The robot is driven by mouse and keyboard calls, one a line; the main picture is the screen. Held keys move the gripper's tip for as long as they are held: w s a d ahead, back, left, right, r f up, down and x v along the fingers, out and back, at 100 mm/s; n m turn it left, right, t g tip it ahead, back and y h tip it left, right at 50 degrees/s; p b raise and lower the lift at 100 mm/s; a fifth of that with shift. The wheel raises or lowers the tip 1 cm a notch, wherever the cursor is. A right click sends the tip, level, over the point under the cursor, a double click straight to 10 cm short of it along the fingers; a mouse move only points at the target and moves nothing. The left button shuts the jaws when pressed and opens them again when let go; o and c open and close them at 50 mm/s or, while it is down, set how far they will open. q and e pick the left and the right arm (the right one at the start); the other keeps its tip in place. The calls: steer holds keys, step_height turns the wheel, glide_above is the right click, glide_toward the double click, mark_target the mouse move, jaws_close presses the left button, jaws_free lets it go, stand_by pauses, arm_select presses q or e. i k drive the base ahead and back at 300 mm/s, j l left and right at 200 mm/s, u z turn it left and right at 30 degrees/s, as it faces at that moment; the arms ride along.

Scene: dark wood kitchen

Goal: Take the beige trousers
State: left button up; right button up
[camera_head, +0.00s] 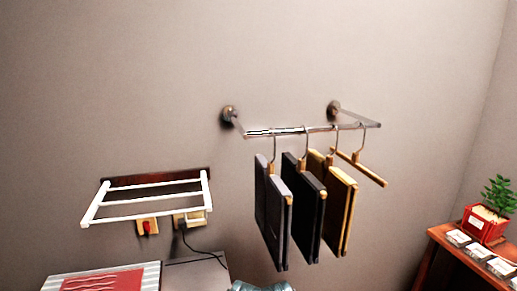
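The beige trousers (342,205) hang folded on a hanger from the wall-mounted metal rail (290,131), right of the middle of the head view. Black trousers (305,208) hang just to their left and partly overlap them. Grey trousers (273,212) hang at the far left of the row. An empty wooden hanger (360,168) hangs to the right of the beige trousers, close to them. Neither of my grippers shows clearly in the view.
A white wall rack (150,202) is at the left, with a socket and cable below. A striped item with a red patch (105,281) lies at the bottom left. A wooden table (465,262) at the right holds a red planter (483,224) and small cards. The wall around the rail is bare.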

mark_target(341, 192)
steer(key=k+l+u, duration=0.2)
steer(key=l+u, duration=0.15)
steer(key=k+l+u, duration=0.55)
steer(key=u, duration=0.15)
steer(key=l, duration=0.1)
